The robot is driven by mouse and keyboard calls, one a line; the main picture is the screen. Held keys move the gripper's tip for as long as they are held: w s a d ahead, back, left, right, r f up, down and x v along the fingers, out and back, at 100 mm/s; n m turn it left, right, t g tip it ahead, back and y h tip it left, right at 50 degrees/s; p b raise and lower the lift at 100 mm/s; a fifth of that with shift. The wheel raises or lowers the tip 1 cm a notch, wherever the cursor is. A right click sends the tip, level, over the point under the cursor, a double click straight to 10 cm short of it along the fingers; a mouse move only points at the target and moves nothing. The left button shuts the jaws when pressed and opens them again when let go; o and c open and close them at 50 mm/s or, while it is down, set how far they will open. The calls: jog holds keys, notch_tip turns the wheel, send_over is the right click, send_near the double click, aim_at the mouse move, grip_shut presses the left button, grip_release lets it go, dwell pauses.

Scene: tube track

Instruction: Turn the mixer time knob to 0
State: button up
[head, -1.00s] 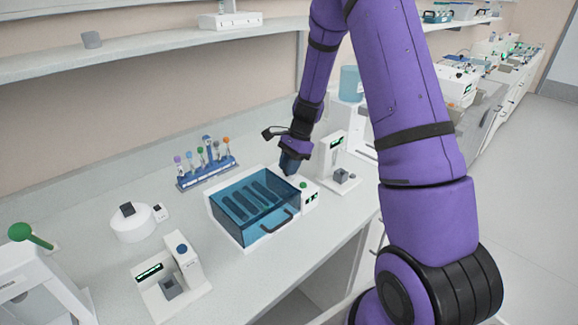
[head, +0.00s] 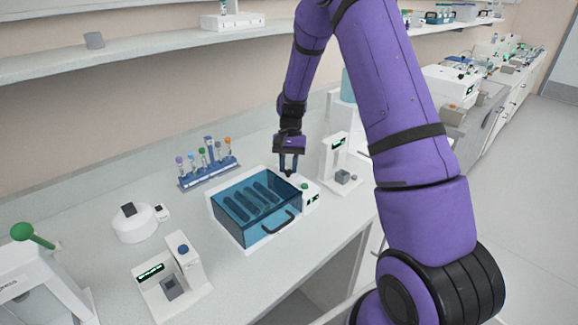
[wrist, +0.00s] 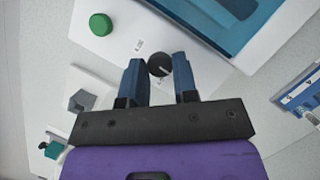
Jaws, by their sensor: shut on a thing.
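The mixer (head: 243,236) is a white box with a clear blue lid and a black handle, on the bench in the head view. Its dark round time knob (wrist: 159,66) has a pale pointer line and sits on the white panel beside the lid in the wrist view. My gripper (head: 288,170) points down over the mixer's back right panel. In the wrist view my gripper (wrist: 160,72) has one blue finger on each side of the knob and is shut on it. The panel's green button (wrist: 100,24) is clear of the fingers. The number markings are too small to read.
A rack of coloured-cap tubes (head: 208,170) stands behind left of the mixer. A white device with a small display (head: 338,160) stands close on the right. Another device (head: 170,280) stands front left. The bench between them is clear.

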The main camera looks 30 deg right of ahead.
jog(key=shift+n, duration=0.5)
jog(key=o, duration=0.9)
jog(key=shift+r, duration=0.1)
jog(key=v, duration=1)
jog(key=shift+w+a+r, duration=0.1)
jog(key=shift+w+r, duration=0.1)
jog(key=shift+r, duration=0.15)
